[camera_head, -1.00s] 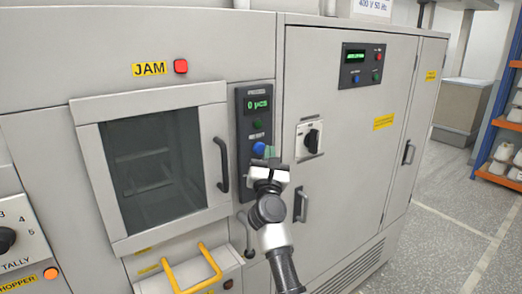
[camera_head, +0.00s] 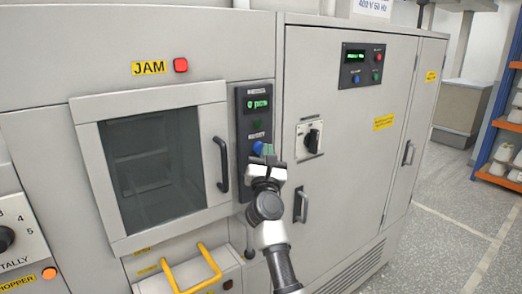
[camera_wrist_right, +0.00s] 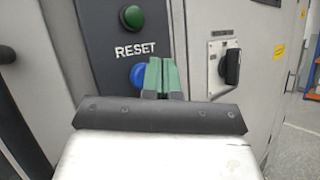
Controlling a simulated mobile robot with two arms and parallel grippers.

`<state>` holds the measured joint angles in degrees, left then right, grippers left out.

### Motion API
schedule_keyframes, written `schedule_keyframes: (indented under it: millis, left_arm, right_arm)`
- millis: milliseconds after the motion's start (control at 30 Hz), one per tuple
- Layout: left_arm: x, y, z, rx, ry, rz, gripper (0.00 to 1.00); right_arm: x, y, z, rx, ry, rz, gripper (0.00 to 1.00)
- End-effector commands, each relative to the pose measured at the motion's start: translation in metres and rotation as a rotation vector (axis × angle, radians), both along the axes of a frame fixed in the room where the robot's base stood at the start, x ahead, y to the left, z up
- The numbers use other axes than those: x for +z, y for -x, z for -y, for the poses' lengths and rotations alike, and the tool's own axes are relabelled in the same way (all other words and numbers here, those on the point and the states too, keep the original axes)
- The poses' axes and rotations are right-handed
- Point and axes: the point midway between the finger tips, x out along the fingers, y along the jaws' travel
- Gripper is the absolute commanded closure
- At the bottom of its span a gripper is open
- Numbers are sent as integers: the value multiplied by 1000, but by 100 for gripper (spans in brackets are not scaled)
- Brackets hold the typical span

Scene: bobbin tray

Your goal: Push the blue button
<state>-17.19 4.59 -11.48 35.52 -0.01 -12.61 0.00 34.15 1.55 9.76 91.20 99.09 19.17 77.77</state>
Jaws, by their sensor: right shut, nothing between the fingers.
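The blue button (camera_head: 257,148) is on the dark vertical control panel (camera_head: 241,163), below a green button (camera_head: 257,125). My right gripper (camera_head: 269,150) is shut and empty, with its green fingertips at the right edge of the blue button. In the right wrist view the blue button (camera_wrist_right: 138,75) shows below the RESET label, partly hidden behind the shut green fingers (camera_wrist_right: 160,76). I cannot tell whether the fingertips touch it. My left gripper is not in view.
A machine door with a window (camera_head: 152,168) and dark handle (camera_head: 222,165) is left of the panel. A rotary switch (camera_head: 311,138) and a cabinet handle (camera_head: 301,205) are to the right. Yellow bars (camera_head: 190,270) stick out below.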

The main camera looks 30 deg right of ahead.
Motion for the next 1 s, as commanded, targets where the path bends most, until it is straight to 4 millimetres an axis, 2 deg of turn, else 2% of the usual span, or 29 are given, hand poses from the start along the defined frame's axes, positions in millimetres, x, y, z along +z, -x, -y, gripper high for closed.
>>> schedule_keyframes:
  millis: [1000]
  left_arm:
    - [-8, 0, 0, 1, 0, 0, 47]
  right_arm:
    - [0, -10, -1, 0, -1, 0, 100]
